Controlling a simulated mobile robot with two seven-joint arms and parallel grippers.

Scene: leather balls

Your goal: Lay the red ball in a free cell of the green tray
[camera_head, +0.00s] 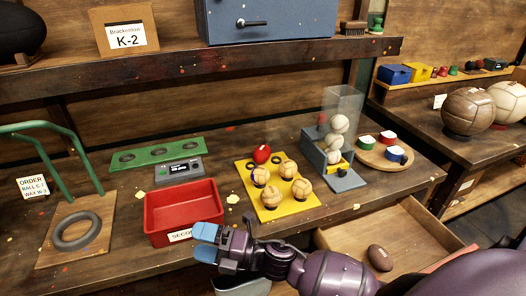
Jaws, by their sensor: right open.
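The red ball (262,154) sits at the back of a yellow board (301,203), among several tan balls (270,194). The green tray (142,160) lies farther back and to the left, with dark ring-shaped cells in a row that look empty. My right gripper (206,242), with blue fingertips, is open and empty at the table's front edge, in front of the red bin. It is apart from the red ball, nearer to me and to its left. My left gripper is not in view.
A red bin (150,214) and a grey display device (179,170) stand between my right gripper and the green tray. A clear ball dispenser (341,110) stands right of the yellow board. An open drawer (405,232) juts out at right. A shelf (150,73) overhangs the back.

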